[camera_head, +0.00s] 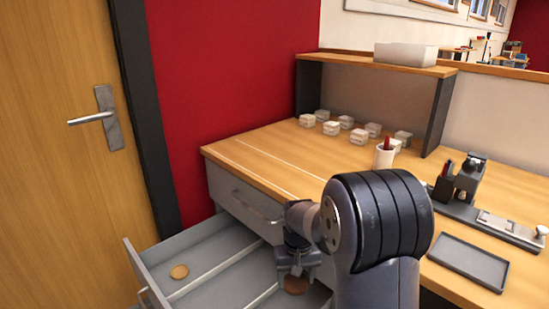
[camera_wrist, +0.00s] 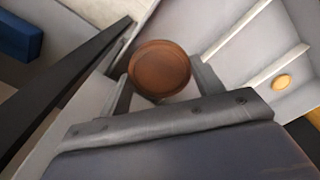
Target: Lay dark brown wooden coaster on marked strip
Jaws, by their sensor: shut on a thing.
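The dark brown round wooden coaster (camera_wrist: 160,69) is held between the fingers of my gripper (camera_wrist: 160,85) in the wrist view. In the head view the coaster (camera_head: 296,284) shows below my gripper (camera_head: 297,272), over the open drawer (camera_head: 215,245). I cannot tell its exact height above the drawer floor. The marked strip (camera_head: 270,164), bounded by thin pale lines, runs along the left part of the wooden desk top, above the drawer. Its near end is hidden by my arm.
A lighter wooden disc (camera_head: 179,272) lies in the drawer's left compartment. Pale dividers split the drawer. Several white blocks (camera_head: 331,128) stand at the desk's back, near a cup (camera_head: 384,155) with a red item. A dark tray (camera_head: 468,262) and a black device (camera_head: 460,182) are at right.

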